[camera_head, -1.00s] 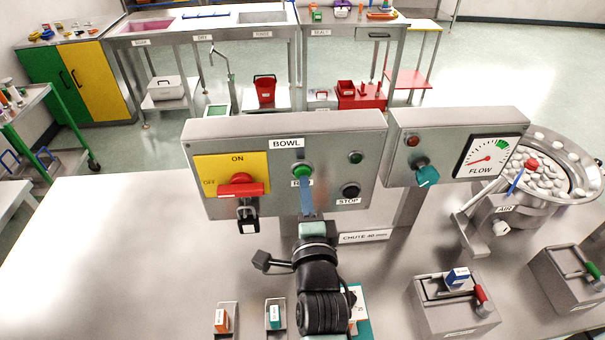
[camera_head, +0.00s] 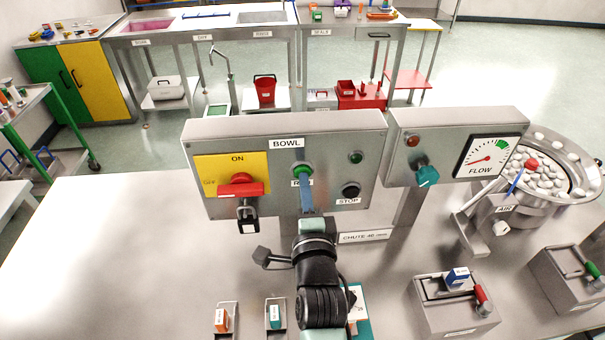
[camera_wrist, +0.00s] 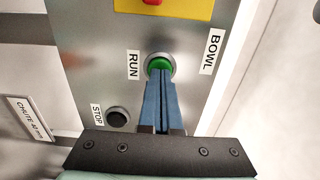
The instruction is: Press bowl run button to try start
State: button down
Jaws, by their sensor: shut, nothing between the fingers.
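The green RUN button (camera_head: 303,169) sits on the grey BOWL panel (camera_head: 330,135), right of the red rotary switch (camera_head: 239,187). My gripper (camera_head: 304,182) is shut, its two blue fingers together and empty. In the wrist view, the fingertips (camera_wrist: 160,76) reach the lower edge of the green button (camera_wrist: 159,64) and overlap it. I cannot tell whether they touch or press it. The fingers partly cover the RUN label in the head view. The black STOP button (camera_head: 351,190) is to the right, below a small dark green lamp (camera_head: 355,157).
A black padlock-like piece (camera_head: 248,220) hangs under the red switch on its yellow plate. The FLOW panel (camera_head: 459,146) with a teal knob (camera_head: 427,176) and the bowl of white caps (camera_head: 541,178) stand to the right. The table's left part is clear.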

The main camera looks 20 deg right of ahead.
jog(key=shift+w+d, duration=0.1)
jog(key=shift+w, duration=0.35)
dwell(0.3)
jog(key=shift+p+v, duration=0.85)
jog(key=shift+v, duration=1.9)
jog(key=w+a+r+n+t+y+b, duration=0.15)
jog(key=a+r+n, duration=0.3)
jog(key=r, duration=0.55)
jog(key=w+a+r+n+t+y+b, duration=0.1)
jog(key=a+r+n+t+b, duration=0.3)
jog(key=r, duration=0.7)
jog(key=s+a+r+n+t+y+b, duration=0.1)
jog(key=s+a+r+n+t, duration=0.1)
jog(key=s+r+n, duration=0.4)
jog(key=s+a+r+n+t+y+b, duration=0.1)
jog(key=s+a+r+n, duration=0.4)
jog(key=r, duration=0.9)
jog(key=s+n+t, duration=0.1)
jog(key=s, duration=0.2)
jog(key=shift+n, duration=0.35)
